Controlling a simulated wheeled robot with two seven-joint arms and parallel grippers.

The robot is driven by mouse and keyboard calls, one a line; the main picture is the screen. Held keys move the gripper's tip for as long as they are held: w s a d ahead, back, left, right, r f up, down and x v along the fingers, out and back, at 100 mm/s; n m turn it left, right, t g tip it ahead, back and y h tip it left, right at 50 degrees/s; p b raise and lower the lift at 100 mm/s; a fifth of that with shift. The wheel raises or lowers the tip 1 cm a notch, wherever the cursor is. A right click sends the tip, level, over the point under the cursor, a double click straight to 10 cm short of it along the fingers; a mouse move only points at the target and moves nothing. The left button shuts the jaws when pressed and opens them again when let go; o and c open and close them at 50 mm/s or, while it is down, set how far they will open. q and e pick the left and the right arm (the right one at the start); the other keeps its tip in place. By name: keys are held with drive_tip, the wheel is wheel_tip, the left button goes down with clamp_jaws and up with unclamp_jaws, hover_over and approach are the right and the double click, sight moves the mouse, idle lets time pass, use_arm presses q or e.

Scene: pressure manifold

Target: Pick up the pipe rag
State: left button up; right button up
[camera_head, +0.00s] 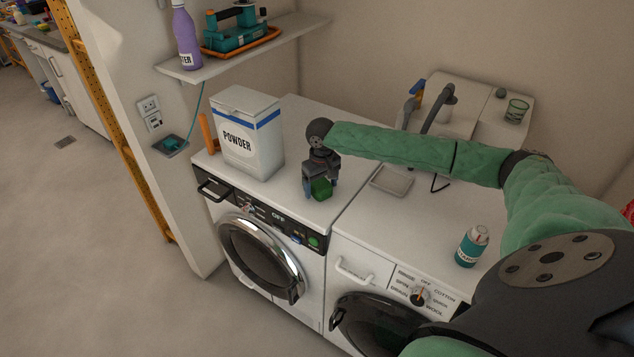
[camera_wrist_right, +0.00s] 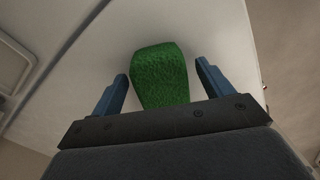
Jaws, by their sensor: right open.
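A green cloth-like item (camera_head: 321,188), which looks like the pipe rag, lies on the white top of the left-hand machine. My right gripper (camera_head: 320,184) reaches down over it from above. In the right wrist view the green rag (camera_wrist_right: 160,76) shows between the two blue fingers of my right gripper (camera_wrist_right: 162,82), with a gap on each side. The fingers are open and do not appear to touch it. My left gripper is in neither view.
A white powder box (camera_head: 249,135) stands left of the gripper on the same machine top (camera_head: 290,180). A shelf (camera_head: 240,52) with a purple bottle (camera_head: 186,38) and an iron (camera_head: 238,28) hangs above.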

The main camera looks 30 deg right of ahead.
sight(321, 184)
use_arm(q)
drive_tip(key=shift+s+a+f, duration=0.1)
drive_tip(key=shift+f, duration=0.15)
use_arm(e)
drive_tip(key=shift+f, duration=0.35)
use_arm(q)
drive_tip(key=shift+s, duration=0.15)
use_arm(e)
drive_tip(key=c, duration=1.1)
drive_tip(key=shift+o, duration=0.2)
drive_tip(key=shift+r, duration=0.15)
drive_tip(key=shift+r, duration=0.2)
wheel_tip(321, 184, up, 3)
drive_tip(key=shift+r+b, duration=0.15)
drive_tip(key=shift+b, duration=0.95)
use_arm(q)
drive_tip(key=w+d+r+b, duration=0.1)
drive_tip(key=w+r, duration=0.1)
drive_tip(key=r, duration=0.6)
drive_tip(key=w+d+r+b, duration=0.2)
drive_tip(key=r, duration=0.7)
use_arm(e)
drive_tip(key=s+d+r, duration=0.4)
drive_tip(key=s+r, duration=0.3)
drive_tip(key=s, duration=0.3)
drive_tip(key=shift+s+d, duration=0.2)
drive_tip(key=shift+s, duration=0.2)
